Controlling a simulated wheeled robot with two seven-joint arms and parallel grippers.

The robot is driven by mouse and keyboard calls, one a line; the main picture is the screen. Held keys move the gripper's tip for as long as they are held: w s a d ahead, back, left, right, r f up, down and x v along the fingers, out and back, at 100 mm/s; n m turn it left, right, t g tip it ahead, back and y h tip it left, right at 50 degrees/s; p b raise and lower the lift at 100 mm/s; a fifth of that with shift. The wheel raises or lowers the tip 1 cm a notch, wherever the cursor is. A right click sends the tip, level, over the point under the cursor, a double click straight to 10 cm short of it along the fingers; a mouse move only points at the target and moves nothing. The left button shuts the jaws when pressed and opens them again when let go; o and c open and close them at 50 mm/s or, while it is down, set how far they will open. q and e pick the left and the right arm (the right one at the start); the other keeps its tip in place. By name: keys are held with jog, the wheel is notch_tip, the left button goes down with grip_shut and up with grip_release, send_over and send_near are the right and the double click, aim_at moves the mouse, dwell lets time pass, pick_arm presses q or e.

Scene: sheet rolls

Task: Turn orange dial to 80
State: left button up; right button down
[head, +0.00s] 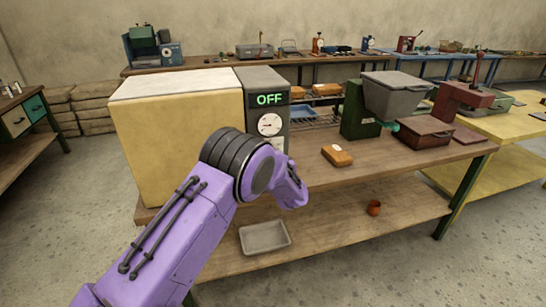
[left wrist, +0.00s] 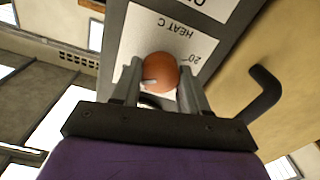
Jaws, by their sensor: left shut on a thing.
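The orange dial (left wrist: 162,68) is on the grey panel of the oven-like machine (head: 180,130), beside an upside-down white label (left wrist: 200,45) reading "HEAT C" with a "20" mark. A short white mark shows on the dial's lower left edge. My left gripper (left wrist: 158,80) is shut on the dial, one finger on each side. In the head view the dial and fingertips are hidden behind my purple left arm. My right gripper is not in view.
The machine stands at the left of a wooden bench (head: 400,165). An orange-brown block (head: 337,155), a green press with a grey hopper (head: 393,95) and a dark red box (head: 425,132) stand to its right. A grey tray (head: 264,237) and a small brown cup (head: 374,208) are on the lower shelf.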

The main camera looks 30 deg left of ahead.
pick_arm(q)
jog(key=shift+f, duration=0.15)
jog(key=o, duration=1.1)
jog(key=shift+c, duration=0.2)
jog(key=shift+s+d, duration=0.1)
jog(key=b+v, duration=0.2)
jog(key=v, duration=0.8)
jog(key=shift+s, duration=0.25)
